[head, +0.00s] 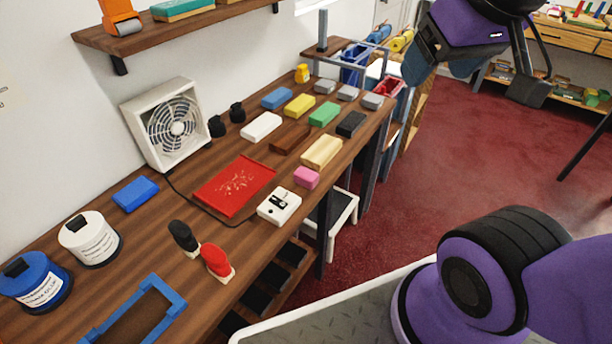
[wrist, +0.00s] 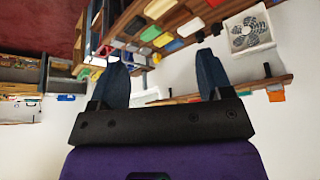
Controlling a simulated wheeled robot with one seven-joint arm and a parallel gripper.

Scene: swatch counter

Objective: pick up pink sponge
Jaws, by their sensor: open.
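The pink sponge (head: 306,177) is a small pink block lying on the wooden counter near its front edge. It sits between a cream block (head: 322,152) and a white sharpener-like box (head: 279,205), apart from both. I cannot make the sponge out in the wrist view. My gripper (wrist: 163,72) is open and empty in the wrist view, its two dark blue fingers wide apart. In the head view my gripper is up at the top right, over the red floor, well away from the sponge.
The counter (head: 150,220) also holds a red tray (head: 235,189), a white fan (head: 167,125), several coloured blocks, and red (head: 217,261) and black (head: 183,237) handled stamps. A wall shelf (head: 180,30) hangs above the back. The red carpet (head: 460,150) is open floor.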

